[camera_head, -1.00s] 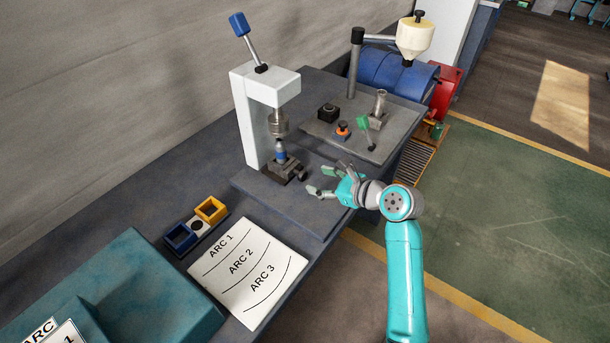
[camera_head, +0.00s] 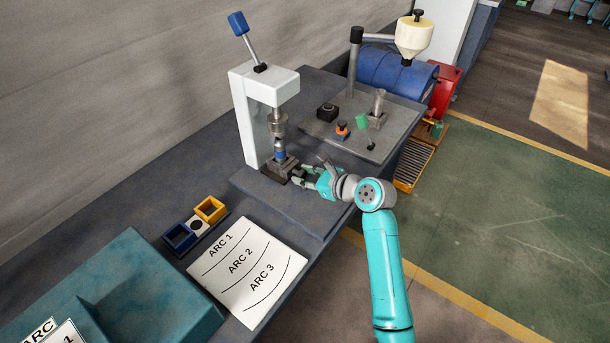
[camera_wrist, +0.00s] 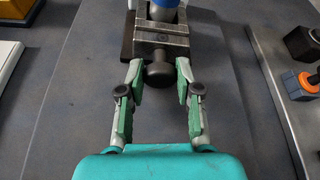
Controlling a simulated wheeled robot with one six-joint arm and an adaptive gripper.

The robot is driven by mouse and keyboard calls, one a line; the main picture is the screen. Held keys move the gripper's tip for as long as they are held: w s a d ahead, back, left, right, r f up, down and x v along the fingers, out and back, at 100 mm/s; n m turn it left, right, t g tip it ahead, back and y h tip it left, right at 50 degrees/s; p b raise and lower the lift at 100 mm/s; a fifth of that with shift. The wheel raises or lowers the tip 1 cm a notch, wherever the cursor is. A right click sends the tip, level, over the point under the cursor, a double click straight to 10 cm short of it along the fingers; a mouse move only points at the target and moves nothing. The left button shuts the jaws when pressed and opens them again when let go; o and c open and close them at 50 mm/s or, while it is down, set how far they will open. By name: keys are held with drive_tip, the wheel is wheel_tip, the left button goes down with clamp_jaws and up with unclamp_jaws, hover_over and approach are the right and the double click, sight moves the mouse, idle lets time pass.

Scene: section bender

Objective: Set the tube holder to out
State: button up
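A dark metal holder block (camera_head: 271,171) stands under the white press, with a blue-banded part (camera_head: 280,155) upright above it. In the wrist view the block (camera_wrist: 162,36) has a round dark knob (camera_wrist: 160,76) on its near end. My gripper (camera_wrist: 160,78) is open, with one green-padded finger on each side of the knob. Narrow gaps seem to show between the fingers and the knob. In the head view my gripper (camera_head: 299,175) is at the block's right side and hides the knob.
The white press (camera_head: 246,115) with its blue-tipped lever (camera_head: 237,24) rises over the block. To the right, a grey plate (camera_head: 375,150) carries an orange knob (camera_head: 342,128), a green piece (camera_head: 361,121) and an upright tube (camera_head: 379,101). The arc sheet (camera_head: 250,275) lies in front.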

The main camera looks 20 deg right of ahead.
clamp_jaws()
drive_tip(key=shift+s+d, duration=0.3)
drive_tip(key=shift+s, duration=0.05)
drive_tip(key=s+d, duration=0.2)
drive_tip(key=s, duration=0.1)
drive_tip(key=s+d, duration=0.3)
drive_tip(key=s, duration=0.1)
drive_tip(key=s+d, duration=0.3)
drive_tip(key=s, duration=0.1)
drive_tip(key=shift+s+d, duration=0.1)
drive_tip(key=shift+s, duration=0.05)
drive_tip(key=shift+f, duration=0.1)
drive_tip(key=o, duration=1.1)
unclamp_jaws()
drive_tip(key=shift+s, duration=0.1)
drive_tip(key=shift+c, duration=0.2)
drive_tip(key=shift+d, duration=0.1)
drive_tip(key=v, duration=1.2)
